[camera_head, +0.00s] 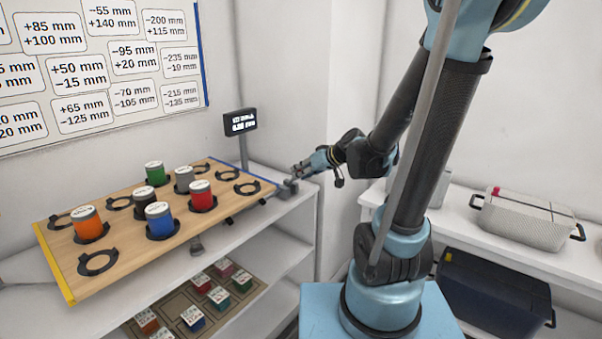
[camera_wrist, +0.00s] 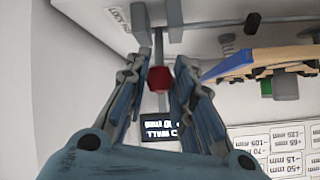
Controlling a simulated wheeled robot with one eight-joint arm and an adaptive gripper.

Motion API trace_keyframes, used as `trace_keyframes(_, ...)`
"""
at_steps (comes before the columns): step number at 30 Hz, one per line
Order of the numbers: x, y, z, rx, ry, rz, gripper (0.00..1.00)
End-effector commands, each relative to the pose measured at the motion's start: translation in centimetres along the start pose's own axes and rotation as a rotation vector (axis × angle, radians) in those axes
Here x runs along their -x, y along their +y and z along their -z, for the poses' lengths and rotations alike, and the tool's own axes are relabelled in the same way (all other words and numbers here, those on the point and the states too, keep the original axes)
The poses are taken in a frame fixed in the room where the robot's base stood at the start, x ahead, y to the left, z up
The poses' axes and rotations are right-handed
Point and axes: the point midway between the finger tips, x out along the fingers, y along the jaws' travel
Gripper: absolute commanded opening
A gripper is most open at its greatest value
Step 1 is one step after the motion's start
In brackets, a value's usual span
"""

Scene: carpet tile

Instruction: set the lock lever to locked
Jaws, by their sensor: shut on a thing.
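My gripper (camera_head: 297,172) is at the right end of the white shelf top, beside the wooden board. In the wrist view its two fingers (camera_wrist: 161,66) are closed around the red knob (camera_wrist: 160,80) of the lock lever (camera_wrist: 158,48). The grey shaft of the lever runs from the knob toward the top of that view. A label (camera_wrist: 118,15) with dark lettering lies beside its base, too small and tilted to read surely. In the head view the knob is hidden by the fingers, and a grey fixture (camera_head: 288,185) shows just below them.
The wooden board (camera_head: 120,235) carries black ring holders and several coloured cans, close left of my gripper. A small display (camera_head: 240,122) stands on a post behind it. Coloured blocks sit on the lower shelf. Bins (camera_head: 525,220) stand at right.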

Motion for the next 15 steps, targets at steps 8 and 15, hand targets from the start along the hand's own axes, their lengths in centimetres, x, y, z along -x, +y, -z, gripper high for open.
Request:
trace_keyframes(8,0.1,0.34,-0.24,0.004,-0.002,-0.012,0.43)
trace_keyframes(15,-0.02,0.05,-0.13,0.005,-0.002,-0.006,0.43)
